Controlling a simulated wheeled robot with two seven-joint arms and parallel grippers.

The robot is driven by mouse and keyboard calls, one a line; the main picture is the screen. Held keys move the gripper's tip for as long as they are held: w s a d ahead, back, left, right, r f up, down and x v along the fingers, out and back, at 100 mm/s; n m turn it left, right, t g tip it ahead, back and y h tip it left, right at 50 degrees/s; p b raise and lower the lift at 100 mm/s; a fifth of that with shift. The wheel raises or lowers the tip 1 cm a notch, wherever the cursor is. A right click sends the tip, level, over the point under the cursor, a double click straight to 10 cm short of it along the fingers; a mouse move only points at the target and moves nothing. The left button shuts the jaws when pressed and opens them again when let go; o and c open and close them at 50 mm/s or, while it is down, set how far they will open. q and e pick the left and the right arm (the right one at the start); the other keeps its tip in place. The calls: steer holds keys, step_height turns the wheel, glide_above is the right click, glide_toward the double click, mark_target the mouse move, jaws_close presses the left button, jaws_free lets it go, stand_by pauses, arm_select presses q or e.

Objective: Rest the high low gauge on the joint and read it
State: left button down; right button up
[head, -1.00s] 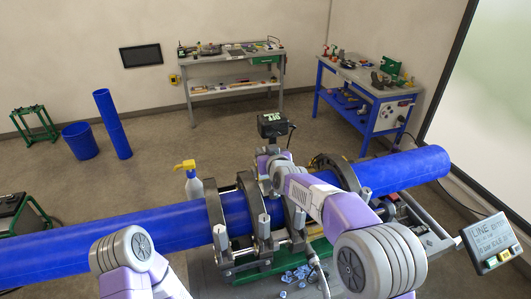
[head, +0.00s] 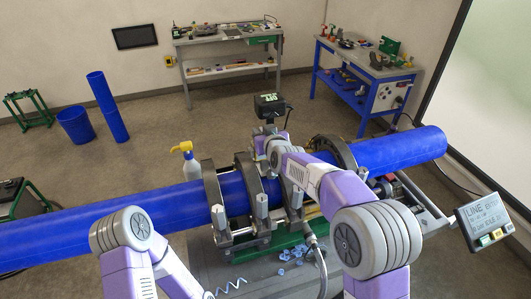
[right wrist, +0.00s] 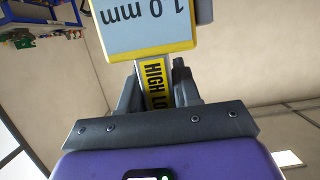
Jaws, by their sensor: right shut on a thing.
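The high low gauge (right wrist: 150,28) fills the upper part of the right wrist view. It has a yellow frame, a pale blue display that shows 1.0 mm upside down, and a yellow stem marked HIGH LO. My right gripper (right wrist: 156,82) is shut on the stem. In the head view my right gripper (head: 268,142) is above and behind the blue pipe (head: 232,190), near the clamps. The gauge cannot be made out there. The joint is hidden by my arm and the clamps, so contact with it cannot be told. My left gripper is out of view.
Dark clamp rings (head: 212,195) surround the pipe. A black box (head: 269,105) with a green-lit face stands behind it. A screen (head: 484,218) is at right. Blue shavings (head: 290,256) lie in front.

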step_height(320, 180, up, 7)
steer(key=p, duration=0.5)
stand_by(0.3)
stand_by(1.0)
